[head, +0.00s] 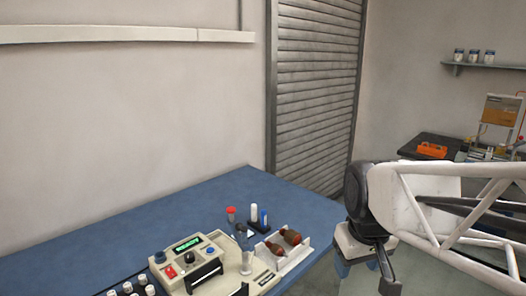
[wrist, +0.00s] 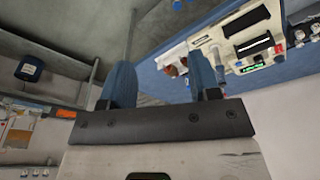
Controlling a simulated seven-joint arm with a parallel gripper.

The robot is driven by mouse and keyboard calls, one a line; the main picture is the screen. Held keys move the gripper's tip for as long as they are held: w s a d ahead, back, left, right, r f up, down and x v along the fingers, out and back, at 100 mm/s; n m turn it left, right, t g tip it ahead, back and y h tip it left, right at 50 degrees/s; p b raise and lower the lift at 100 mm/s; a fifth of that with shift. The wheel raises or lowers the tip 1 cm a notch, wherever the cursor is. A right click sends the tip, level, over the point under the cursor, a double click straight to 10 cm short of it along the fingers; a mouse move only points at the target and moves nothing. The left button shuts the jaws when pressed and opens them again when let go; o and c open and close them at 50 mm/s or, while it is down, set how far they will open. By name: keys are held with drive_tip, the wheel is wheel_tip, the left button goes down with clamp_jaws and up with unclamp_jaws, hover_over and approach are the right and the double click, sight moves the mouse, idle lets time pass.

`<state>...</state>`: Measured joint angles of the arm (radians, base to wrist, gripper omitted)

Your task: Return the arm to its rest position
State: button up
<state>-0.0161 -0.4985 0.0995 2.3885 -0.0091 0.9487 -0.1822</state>
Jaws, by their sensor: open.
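My gripper (wrist: 163,78) shows in the wrist view as two blue fingers standing well apart, with nothing held between them. It is clear of the bench and its equipment.
A grey shutter (head: 315,90) stands behind. A shelf (head: 485,68) holds jars.

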drive_tip(key=s+f+m, duration=0.2)
drive_tip(key=s+f, duration=0.1)
drive_tip(key=s, duration=0.5)
drive_tip(key=shift+s+d+m, duration=0.15)
drive_tip(key=shift+d+m, duration=0.15)
drive_tip(key=shift+d, duration=0.15)
